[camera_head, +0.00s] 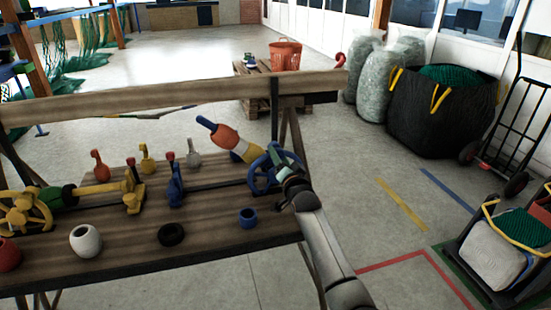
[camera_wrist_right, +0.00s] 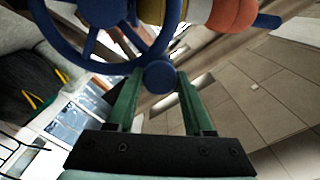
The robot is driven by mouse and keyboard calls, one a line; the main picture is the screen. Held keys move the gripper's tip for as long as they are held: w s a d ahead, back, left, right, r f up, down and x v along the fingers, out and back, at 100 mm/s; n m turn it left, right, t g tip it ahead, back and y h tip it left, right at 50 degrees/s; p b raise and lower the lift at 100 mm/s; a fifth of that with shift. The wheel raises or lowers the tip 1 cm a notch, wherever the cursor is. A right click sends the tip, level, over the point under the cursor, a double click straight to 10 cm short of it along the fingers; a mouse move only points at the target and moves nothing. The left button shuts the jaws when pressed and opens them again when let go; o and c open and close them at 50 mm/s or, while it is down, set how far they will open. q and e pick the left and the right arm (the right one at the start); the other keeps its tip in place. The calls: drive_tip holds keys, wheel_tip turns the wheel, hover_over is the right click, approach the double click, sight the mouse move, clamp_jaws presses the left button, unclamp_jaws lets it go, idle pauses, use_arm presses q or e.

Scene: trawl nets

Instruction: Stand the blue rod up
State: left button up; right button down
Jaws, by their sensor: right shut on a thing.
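The blue rod (camera_head: 207,123) is tilted, its blue tip up to the left. An orange-red piece (camera_head: 224,137) and a white and yellow piece sit around it. Its lower right end meets a blue spoked wheel (camera_head: 258,181) over the bench's right part. The rod's tip (camera_wrist_right: 267,20) and the wheel (camera_wrist_right: 58,40) also show in the right wrist view. My right gripper (camera_head: 284,165) is at the wheel's right side. In the wrist view its green fingers (camera_wrist_right: 157,95) are shut on the wheel's round blue knob (camera_wrist_right: 160,77). My left gripper is out of view.
The wooden bench (camera_head: 120,262) bears a yellow-wheeled rod (camera_head: 95,189), a white ring-like float (camera_head: 85,240), a black ring (camera_head: 171,235) and a blue cup-like piece (camera_head: 248,218). Small upright handles stand behind. A raised plank (camera_head: 150,96) runs along the back.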

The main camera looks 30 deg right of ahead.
drive_tip(key=shift+s+d+r+m, duration=0.1)
drive_tip(key=shift+d+m, duration=0.15)
drive_tip(key=shift+d, duration=0.15)
drive_tip(key=shift+s+d+r+m, duration=0.1)
drive_tip(key=shift+d+m, duration=0.15)
drive_tip(key=shift+d, duration=0.1)
drive_tip(key=shift+s+d+f+m, duration=0.15)
drive_tip(key=shift+d+f+m, duration=0.05)
drive_tip(key=shift+d+m, duration=0.5)
drive_tip(key=shift+s+d+f+m, duration=0.15)
drive_tip(key=shift+d+f+m, duration=0.05)
drive_tip(key=shift+d+m, duration=0.35)
drive_tip(key=shift+s+d+f+m, duration=0.1)
drive_tip(key=shift+d+f+m, duration=0.05)
drive_tip(key=shift+d+m, duration=0.4)
use_arm(q)
drive_tip(key=b, duration=0.1)
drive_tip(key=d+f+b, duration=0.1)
drive_tip(key=b, duration=0.1)
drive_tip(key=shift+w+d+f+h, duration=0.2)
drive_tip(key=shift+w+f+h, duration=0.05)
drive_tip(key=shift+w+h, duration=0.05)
use_arm(e)
drive_tip(key=d+f+m, duration=0.1)
drive_tip(key=m, duration=0.1)
drive_tip(key=d+f+m, duration=0.1)
drive_tip(key=d+m, duration=0.1)
drive_tip(key=shift+s+f+m, duration=0.2)
drive_tip(key=shift+s+m, duration=0.1)
drive_tip(key=shift+s, duration=0.1)
